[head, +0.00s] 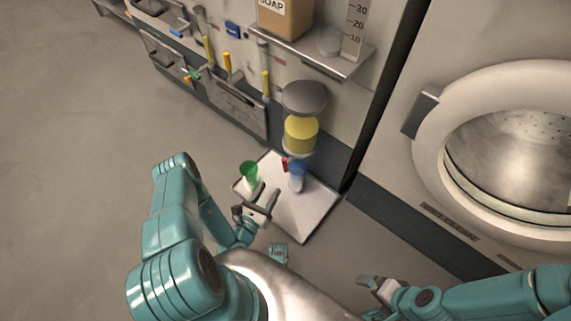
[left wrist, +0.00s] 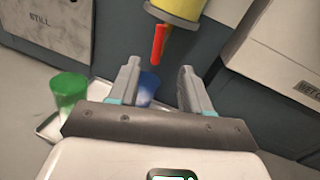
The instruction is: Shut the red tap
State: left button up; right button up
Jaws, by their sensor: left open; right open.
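The red tap (left wrist: 158,45) hangs under the yellow container in the left wrist view, its handle pointing down. It shows small in the head view (head: 285,165), below the yellow container (head: 301,134) with its grey lid. My left gripper (head: 265,197) is open and empty, in front of the tap. In the left wrist view its fingers (left wrist: 160,88) stand apart, with the tap beyond and between them. A blue cup (head: 297,176) stands below the tap, and a green cup (head: 249,173) stands to its left. My right gripper (head: 373,285) is open and empty, away at the lower right.
Both cups stand on a white tray (head: 310,217). A shelf (head: 318,60) above holds a soap box (head: 285,18) and a measuring cylinder (head: 355,30). A washing machine (head: 450,40) stands at the right. Open floor (head: 70,150) lies to the left.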

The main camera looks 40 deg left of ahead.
aim_at(285, 166)
pick_arm(q)
jog(key=w, duration=0.4)
jog(key=w+a+b, duration=0.1)
jog(key=w, duration=0.3)
jog(key=w+b, duration=0.1)
jog(key=w, duration=0.3)
jog(key=shift+w+a, duration=0.15)
jog(key=shift+a, duration=0.05)
grip_shut()
